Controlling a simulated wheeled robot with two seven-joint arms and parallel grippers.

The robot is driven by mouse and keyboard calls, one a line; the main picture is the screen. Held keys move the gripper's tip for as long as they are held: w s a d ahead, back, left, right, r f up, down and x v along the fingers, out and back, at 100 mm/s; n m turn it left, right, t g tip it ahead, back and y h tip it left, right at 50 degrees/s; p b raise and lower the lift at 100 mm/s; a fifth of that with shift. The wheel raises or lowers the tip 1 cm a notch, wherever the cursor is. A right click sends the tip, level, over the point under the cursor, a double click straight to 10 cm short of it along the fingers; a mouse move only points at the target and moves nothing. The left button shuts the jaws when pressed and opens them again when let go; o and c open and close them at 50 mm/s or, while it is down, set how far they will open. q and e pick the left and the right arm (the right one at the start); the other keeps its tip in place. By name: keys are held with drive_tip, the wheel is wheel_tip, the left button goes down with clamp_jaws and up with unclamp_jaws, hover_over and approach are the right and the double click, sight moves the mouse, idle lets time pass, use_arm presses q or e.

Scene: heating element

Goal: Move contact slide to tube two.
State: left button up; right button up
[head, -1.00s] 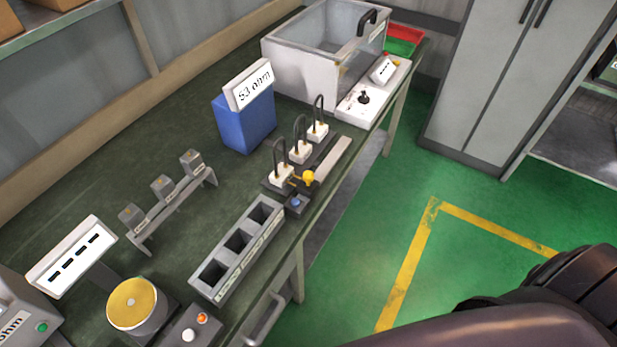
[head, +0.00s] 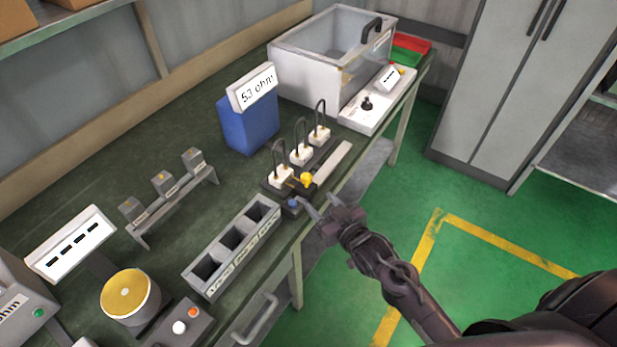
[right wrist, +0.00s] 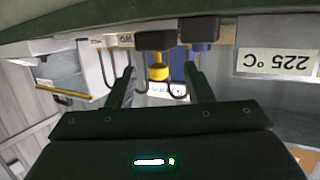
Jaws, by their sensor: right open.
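The contact slide has a yellow knob (head: 306,179) and sits at the near end of a rail (head: 333,163) on the bench, by the nearest of three white-based tubes. These are the near tube (head: 281,177), the middle tube (head: 301,154) and the far tube (head: 319,134), each with a dark loop. My right gripper (head: 318,212) is open and empty at the bench's front edge, just nearer than the knob. In the right wrist view the yellow knob (right wrist: 159,68) shows between the open fingers, farther off. My left gripper is not in view.
A small blue button block (head: 293,205) stands at the rail's near end, close to my right fingers. A grey three-slot box (head: 232,250) stands to the left. A blue meter (head: 250,125) reads 53 ohm behind the tubes.

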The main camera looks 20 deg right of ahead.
sight(310, 180)
drive_tip(key=w+r+t, duration=0.1)
drive_tip(key=r+t+y, duration=0.1)
drive_tip(key=shift+w+d+t+y, duration=0.25)
drive_tip(key=shift+w+t+y, duration=0.05)
drive_tip(key=shift+w, duration=0.1)
drive_tip(key=p+x, duration=0.1)
drive_tip(key=x, duration=0.6)
drive_tip(key=shift+w+f, duration=0.15)
drive_tip(key=shift+f, duration=0.05)
clamp_jaws()
